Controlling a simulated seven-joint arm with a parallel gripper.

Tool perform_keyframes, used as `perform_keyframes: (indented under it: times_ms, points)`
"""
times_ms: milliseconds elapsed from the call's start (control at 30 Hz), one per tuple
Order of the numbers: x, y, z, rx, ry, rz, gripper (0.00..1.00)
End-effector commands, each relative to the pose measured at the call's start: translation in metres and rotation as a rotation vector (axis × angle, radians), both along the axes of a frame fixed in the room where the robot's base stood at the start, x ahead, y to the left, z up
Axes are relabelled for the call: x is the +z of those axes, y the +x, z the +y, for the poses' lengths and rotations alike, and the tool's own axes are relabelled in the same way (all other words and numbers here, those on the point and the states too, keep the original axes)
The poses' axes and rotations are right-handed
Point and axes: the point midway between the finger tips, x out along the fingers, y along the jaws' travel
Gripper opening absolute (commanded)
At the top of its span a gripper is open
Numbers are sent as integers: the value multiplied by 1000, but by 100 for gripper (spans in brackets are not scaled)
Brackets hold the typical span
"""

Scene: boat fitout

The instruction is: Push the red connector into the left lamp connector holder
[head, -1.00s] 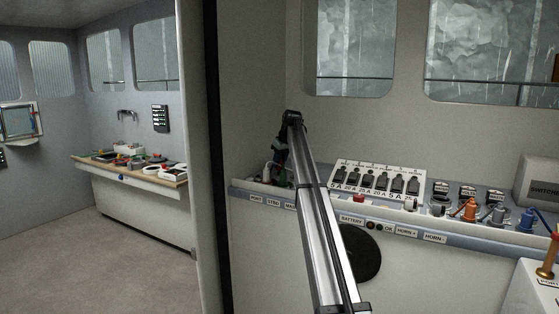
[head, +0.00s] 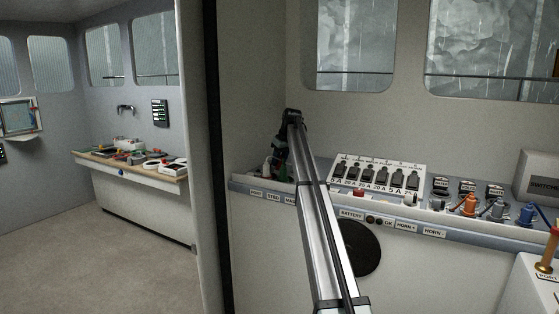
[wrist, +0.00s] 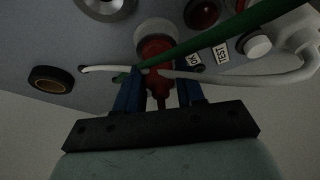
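The red connector (wrist: 156,49) is in the middle of the wrist view, between the two blue fingers of my gripper (wrist: 158,82). The fingers close on its sides. Its far end meets a pale round holder (wrist: 154,31) on the grey panel; how deep it sits in the holder cannot be told. In the head view my gripper (head: 279,165) is low over the left end of the console, by the PORT and STBD labels. My arm and gripper hide the red connector and the holder there.
A black ring socket (wrist: 51,79), a dark red round part (wrist: 202,12) and a white knob (wrist: 255,44) are nearby. A breaker panel (head: 377,178) stands to the right.

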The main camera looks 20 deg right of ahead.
Motion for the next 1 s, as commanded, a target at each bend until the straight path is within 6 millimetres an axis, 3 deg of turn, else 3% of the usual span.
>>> perform_keyframes:
  times_ms: [200, 567, 1000]
  points:
    - [0, 0, 0, 0, 0, 0, 57]
    - [7, -3, -1, 0, 0, 0, 57]
    - [80, -30, -13, 0, 0, -1, 57]
